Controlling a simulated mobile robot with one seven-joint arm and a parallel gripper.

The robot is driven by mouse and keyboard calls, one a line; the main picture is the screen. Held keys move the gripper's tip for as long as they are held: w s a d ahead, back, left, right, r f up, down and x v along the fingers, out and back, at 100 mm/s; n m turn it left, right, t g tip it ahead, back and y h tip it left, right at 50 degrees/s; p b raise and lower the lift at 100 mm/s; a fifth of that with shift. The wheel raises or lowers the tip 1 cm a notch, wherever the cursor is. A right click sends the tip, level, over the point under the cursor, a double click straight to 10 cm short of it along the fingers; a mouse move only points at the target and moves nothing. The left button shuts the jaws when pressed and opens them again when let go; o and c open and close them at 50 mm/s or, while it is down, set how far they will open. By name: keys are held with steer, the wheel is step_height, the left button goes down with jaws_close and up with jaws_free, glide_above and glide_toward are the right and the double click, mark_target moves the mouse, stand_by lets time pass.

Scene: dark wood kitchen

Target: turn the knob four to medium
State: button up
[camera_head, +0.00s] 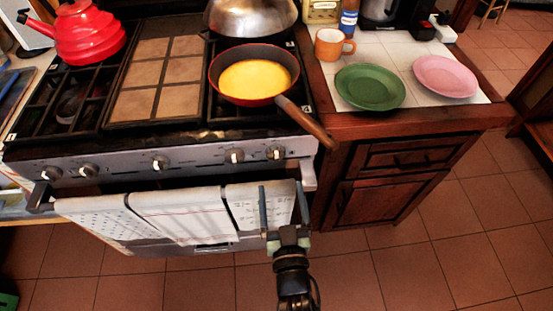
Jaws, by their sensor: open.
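The stove's front panel (190,172) carries a row of several white knobs. Counting from the left, knob four (235,156) sits right of the panel's middle. The rightmost knob (276,153) is close beside it. The marks around the knobs are too small to read, so I cannot tell their settings. My gripper (281,187) is in front of the oven at the right, its two fingers apart and pointing up toward the panel. It shows below the rightmost knob and right of knob four, with nothing between its fingers.
Towels (180,215) hang on the oven handle (42,198) below the knobs. A red pan (213,83) with yellow contents stands on the stove, its wooden handle (305,122) jutting past the front right edge. A red kettle (88,35) is at the back left. Tiled floor (400,260) is clear at the right.

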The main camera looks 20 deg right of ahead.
mark_target(277, 160)
steer(key=x, duration=0.8)
steer(key=shift+w+d, duration=0.1)
steer(key=shift+w, duration=0.25)
steer(key=c, duration=1.4)
